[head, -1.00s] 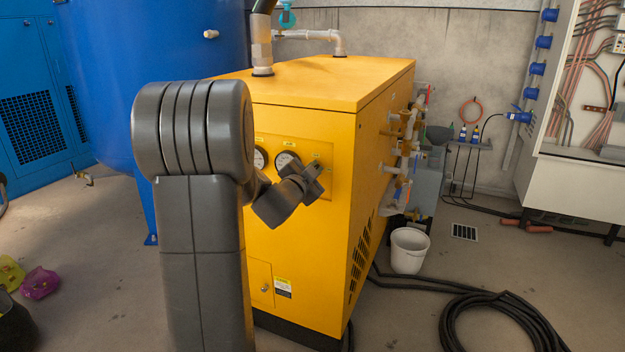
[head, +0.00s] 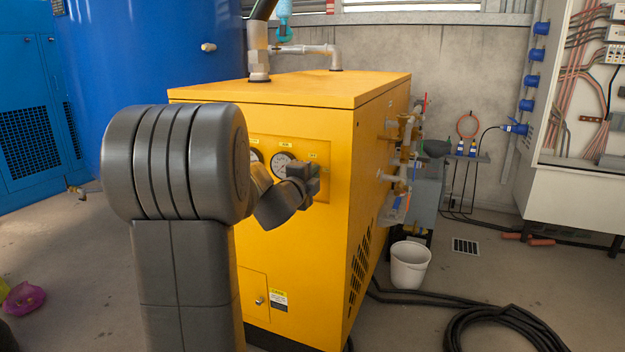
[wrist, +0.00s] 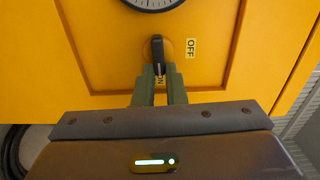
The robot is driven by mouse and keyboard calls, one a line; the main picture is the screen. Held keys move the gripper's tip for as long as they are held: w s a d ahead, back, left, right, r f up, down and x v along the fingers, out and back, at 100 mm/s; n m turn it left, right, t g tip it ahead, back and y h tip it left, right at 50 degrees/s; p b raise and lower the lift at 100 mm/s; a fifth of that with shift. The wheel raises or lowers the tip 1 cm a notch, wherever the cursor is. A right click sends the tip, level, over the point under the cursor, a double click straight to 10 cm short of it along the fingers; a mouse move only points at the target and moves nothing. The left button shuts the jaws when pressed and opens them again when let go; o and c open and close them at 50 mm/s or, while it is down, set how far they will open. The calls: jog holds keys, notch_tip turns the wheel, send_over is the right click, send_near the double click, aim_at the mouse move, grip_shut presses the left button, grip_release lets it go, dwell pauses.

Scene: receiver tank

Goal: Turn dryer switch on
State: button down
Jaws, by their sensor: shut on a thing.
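The dryer is the yellow cabinet (head: 375,150) in the head view. Its front panel carries the switch, a black knob (wrist: 157,48) in the wrist view. An OFF label (wrist: 191,48) sits to the right of the knob and an ON label (wrist: 159,79) below it. The knob's handle runs up and down in this view, its lower end toward ON. My gripper (wrist: 160,72) is shut on the knob, one green finger on each side. In the head view my gripper (head: 317,181) is at the panel and hides the switch.
Gauges (head: 283,164) sit beside the switch; one gauge face shows at the wrist view's top edge. A blue tank (head: 150,60) stands behind left. Pipes and valves (head: 402,150) line the dryer's right side. A white bucket (head: 408,266) and black hose (head: 500,325) lie on the floor.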

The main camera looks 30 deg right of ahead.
jog(key=shift+f+m, duration=0.15)
jog(key=shift+m, duration=0.25)
jog(key=c, duration=1.5)
grip_release()
jog(key=p+v, duration=0.2)
jog(key=v, duration=1.2)
jog(key=shift+d, duration=0.1)
jog(key=shift+d, duration=0.1)
jog(key=b+x, duration=0.2)
jog(key=x, duration=1.1)
jog(key=shift+w+d, duration=0.25)
jog(key=shift+w, duration=0.05)
